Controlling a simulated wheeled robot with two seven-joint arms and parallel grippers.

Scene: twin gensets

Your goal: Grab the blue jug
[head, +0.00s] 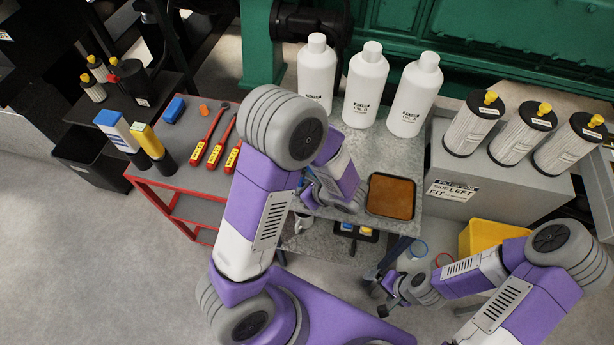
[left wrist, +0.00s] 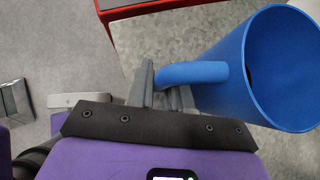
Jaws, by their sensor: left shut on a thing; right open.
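The blue jug (left wrist: 268,70) fills the right of the left wrist view, with its wide open mouth towards the right and its handle (left wrist: 195,74) towards my gripper. My left gripper (left wrist: 165,88) is shut on the handle. I cannot tell whether the jug rests on the speckled table or hangs above it. In the head view my left arm hides nearly all of the jug; only a blue sliver shows beside the wrist. My right gripper (head: 394,293) is open and empty, low in the head view, right of the table.
Several white bottles (head: 366,85) stand at the back of the speckled table (head: 325,240), near a brown-filled tray (head: 391,196). Filters stand on a grey box (head: 500,200) at right. A red cart (head: 185,125) with red-handled tools is at left. A yellow bin (head: 488,235) is near my right arm.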

